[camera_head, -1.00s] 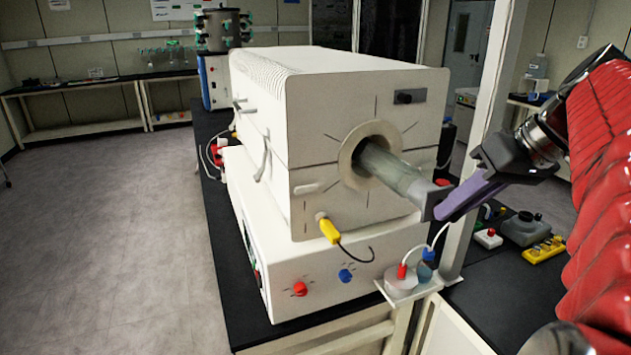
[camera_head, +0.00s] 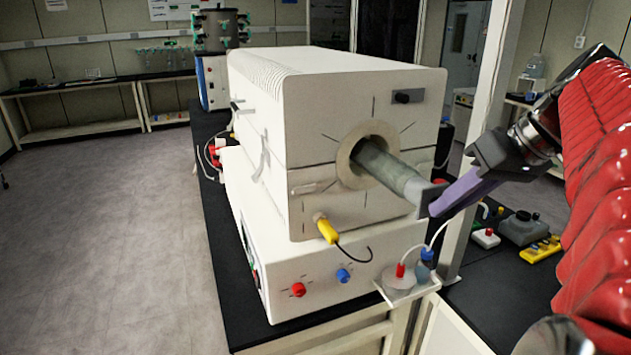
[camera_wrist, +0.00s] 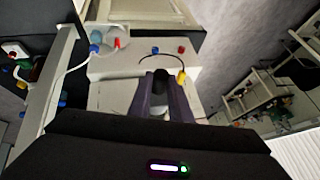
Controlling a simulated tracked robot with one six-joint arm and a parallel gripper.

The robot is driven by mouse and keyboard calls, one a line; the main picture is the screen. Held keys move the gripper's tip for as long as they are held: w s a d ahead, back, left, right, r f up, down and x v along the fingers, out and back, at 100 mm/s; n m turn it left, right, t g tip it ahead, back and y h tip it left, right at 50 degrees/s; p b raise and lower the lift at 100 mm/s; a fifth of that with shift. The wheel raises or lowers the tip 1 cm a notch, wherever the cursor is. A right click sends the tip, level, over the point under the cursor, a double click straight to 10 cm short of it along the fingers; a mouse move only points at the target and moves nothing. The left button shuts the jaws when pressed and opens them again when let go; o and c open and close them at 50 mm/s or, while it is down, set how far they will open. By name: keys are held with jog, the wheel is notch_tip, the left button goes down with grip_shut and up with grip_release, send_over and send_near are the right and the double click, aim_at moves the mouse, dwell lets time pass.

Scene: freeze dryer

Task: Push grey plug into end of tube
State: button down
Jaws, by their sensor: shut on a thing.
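The grey-green tube (camera_head: 388,170) sticks out of the round opening in the front of the white furnace (camera_head: 372,154). The grey plug (camera_head: 431,198) is at the tube's outer end; I cannot tell how deep it sits. My gripper (camera_head: 447,197), with purple fingers, is shut on the plug from the right. In the wrist view, the fingers (camera_wrist: 162,95) close on a dark piece, the plug (camera_wrist: 161,77), and the tube is mostly hidden behind it.
A yellow connector (camera_head: 328,231) with a black cable hangs below the opening. Several small devices (camera_head: 523,228) lie on the black bench at right.

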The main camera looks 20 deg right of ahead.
aim_at(430, 183)
jog(key=shift+w, duration=0.65)
jog(key=shift+w+a, duration=0.1)
jog(key=shift+w, duration=0.25)
jog(key=shift+w, duration=0.25)
jog(key=shift+w, duration=0.25)
dwell(0.7)
jog(key=shift+w, duration=0.35)
jog(key=shift+w, duration=0.35)
jog(key=shift+w, duration=0.35)
jog(key=shift+w, duration=0.35)
jog(key=shift+w, duration=0.35)
